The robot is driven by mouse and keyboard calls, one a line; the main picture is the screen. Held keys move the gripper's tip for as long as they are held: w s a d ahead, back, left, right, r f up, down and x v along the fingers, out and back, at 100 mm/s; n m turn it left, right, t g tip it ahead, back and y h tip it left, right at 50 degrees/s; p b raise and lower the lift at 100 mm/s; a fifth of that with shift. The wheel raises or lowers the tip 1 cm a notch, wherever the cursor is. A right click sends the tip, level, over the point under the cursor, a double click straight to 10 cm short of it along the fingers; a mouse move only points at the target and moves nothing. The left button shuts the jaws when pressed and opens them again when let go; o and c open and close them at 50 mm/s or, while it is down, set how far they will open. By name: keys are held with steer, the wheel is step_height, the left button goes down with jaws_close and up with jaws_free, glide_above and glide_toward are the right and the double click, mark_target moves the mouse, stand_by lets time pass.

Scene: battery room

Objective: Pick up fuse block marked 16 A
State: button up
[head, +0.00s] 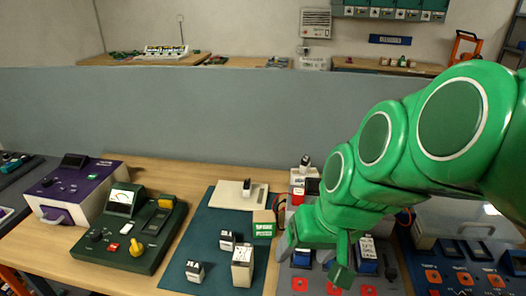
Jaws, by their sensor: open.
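Several small pale blocks with dark tops stand on a teal mat (215,219) on the wooden table. One small block (227,241) is near the mat's middle, another (194,271) is near its front left, and a larger block (242,266) stands to the right. Their labels are too small to read surely, so I cannot tell which is marked 16 A. My green gripper (315,260) is open, pointing down to the right of the mat, above a grey panel with red squares. It is apart from the blocks on the mat and nothing shows held in it.
A dark green meter device (129,235) with a yellow knob stands left of the mat, a purple device (76,190) beyond it. A beige plate (231,196) and a green-labelled box (264,225) are on the mat. Blue-and-white modules (366,256) stand right of my gripper. A grey partition (180,115) stands behind.

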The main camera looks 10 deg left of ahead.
steer(key=w+a+r+n+t+y, duration=0.1)
steer(key=w+a+r, duration=0.15)
steer(key=a, duration=0.25)
steer(key=w+a+r+t+y, duration=0.1)
steer(key=w+a+y, duration=0.15)
steer(key=a, duration=0.25)
step_height(320, 180, up, 5)
steer(key=t+y, duration=0.3)
glide_above(197, 263)
steer(key=w+d, duration=0.2)
steer(key=w+a+m+t+h, duration=0.2)
steer(key=a+m+t, duration=0.15)
steer(key=a, duration=0.35)
steer(key=s+d+f+m+t+h, duration=0.2)
steer(key=s+d+f+t+h, duration=0.1)
steer(key=s+f+h, duration=0.7)
steer(key=shift+y, duration=0.35)
step_height(197, 263, down, 21)
steer(key=shift+w+d+r, duration=0.1)
steer(key=shift+d, duration=0.05)
steer(key=shift+x, duration=3.9)
